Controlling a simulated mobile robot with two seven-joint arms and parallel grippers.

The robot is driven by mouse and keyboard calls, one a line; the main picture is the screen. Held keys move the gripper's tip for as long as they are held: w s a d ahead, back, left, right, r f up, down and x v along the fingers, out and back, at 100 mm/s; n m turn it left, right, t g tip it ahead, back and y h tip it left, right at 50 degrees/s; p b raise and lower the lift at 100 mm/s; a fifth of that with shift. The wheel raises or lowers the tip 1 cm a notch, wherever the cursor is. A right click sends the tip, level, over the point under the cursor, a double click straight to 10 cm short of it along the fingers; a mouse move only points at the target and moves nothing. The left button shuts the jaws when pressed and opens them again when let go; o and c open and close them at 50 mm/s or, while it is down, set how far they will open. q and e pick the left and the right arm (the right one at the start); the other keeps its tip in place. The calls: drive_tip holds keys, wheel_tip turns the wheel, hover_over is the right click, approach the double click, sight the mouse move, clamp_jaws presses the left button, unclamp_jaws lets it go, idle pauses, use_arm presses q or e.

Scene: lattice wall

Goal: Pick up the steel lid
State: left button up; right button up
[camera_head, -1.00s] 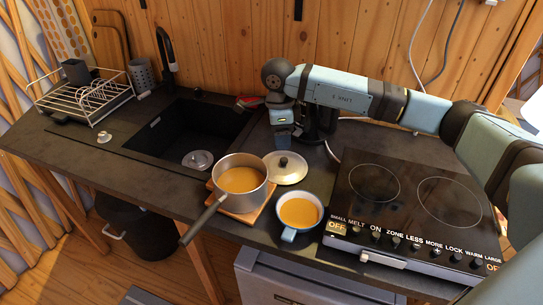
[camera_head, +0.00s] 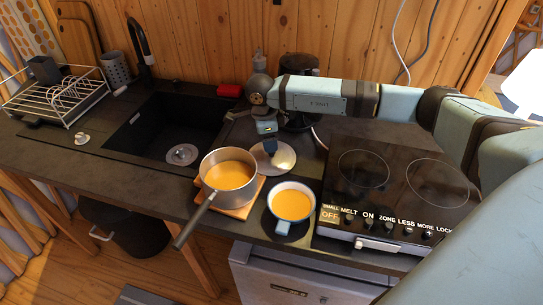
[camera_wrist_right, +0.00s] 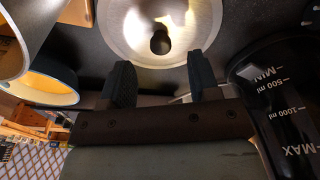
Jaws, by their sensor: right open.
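The steel lid (camera_head: 284,161) lies on the dark counter behind the saucepan and the cup of soup. In the right wrist view the shiny lid (camera_wrist_right: 185,38) lies just beyond my fingertips, with its dark round knob (camera_wrist_right: 160,42) showing between them. My right gripper (camera_head: 269,147) hangs over the lid's far part and hides some of it, including the knob in the head view. In the right wrist view its two dark fingers (camera_wrist_right: 161,72) are apart with nothing between them. My left gripper is not in view.
The saucepan (camera_head: 227,175) stands on a wooden board in front of the lid, with the soup cup (camera_head: 292,203) beside it. The cooktop (camera_head: 390,185) is to the right and the sink (camera_head: 165,130) to the left.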

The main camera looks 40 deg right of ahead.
sight(272, 155)
drive_tip(key=f, duration=0.4)
drive_tip(key=shift+s+d+p, duration=0.1)
drive_tip(key=shift+d+p, duration=0.2)
clamp_jaws()
